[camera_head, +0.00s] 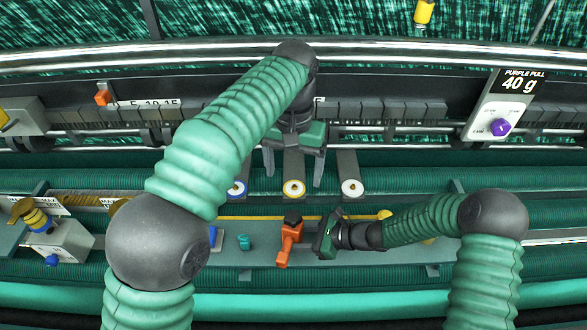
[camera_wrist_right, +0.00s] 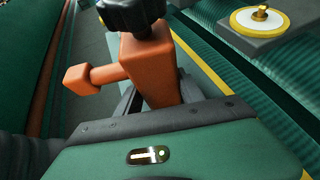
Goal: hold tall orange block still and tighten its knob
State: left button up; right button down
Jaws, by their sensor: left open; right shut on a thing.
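The tall orange block (camera_head: 287,240) stands upright on the grey-green shelf in the middle of the head view, with a side arm ending in an orange end piece. Its black knob (camera_head: 292,219) sits on top; the knob also shows at the top edge of the right wrist view (camera_wrist_right: 132,12). My right gripper (camera_head: 308,240) comes from the right and is shut on the block's body (camera_wrist_right: 150,72), below the knob. My left gripper (camera_head: 294,172) is open and empty, pointing down behind the knob, apart from it, over the round discs.
A small teal piece (camera_head: 244,242) is on the shelf to the left. A purple-knobbed panel (camera_head: 497,112) stands back right. A box with a blue knob (camera_head: 64,245) is at left.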

aim_at(302, 237)
jog(key=c, duration=0.6)
grip_release()
jog(key=shift+c, duration=0.2)
jog(key=v, duration=0.7)
jog(key=shift+d, duration=0.2)
jog(key=shift+s+d, duration=0.15)
jog(key=shift+d, duration=0.05)
pick_arm(q)
jog(key=s+a+f+n+t, duration=0.3)
jog(key=s+a+f, duration=1.3)
jog(key=a+f, duration=0.35)
pick_arm(e)
jog(key=s+d+r+n+g+h, duration=0.1)
jog(key=s+d+r+n+h, duration=0.1)
jog(key=s+d+n+h, duration=0.6)
jog(key=s+d+r+n+h, duration=0.25)
jog(key=s+n, duration=0.45)
jog(key=n, duration=0.5)
pick_arm(q)
notch_tip(302, 237, down, 16)
jog(key=s+a+b, duration=0.1)
jog(key=b, duration=1.4)
jog(key=shift+s+r+b, duration=0.15)
jog(key=shift+s+b, duration=0.05)
jog(key=shift+b, duration=0.1)
pick_arm(e)
notch_tip(302, 237, down, 15)
jog(key=d+n+h, duration=0.1)
jog(key=shift+w+f, duration=0.15)
jog(key=shift+w, duration=0.05)
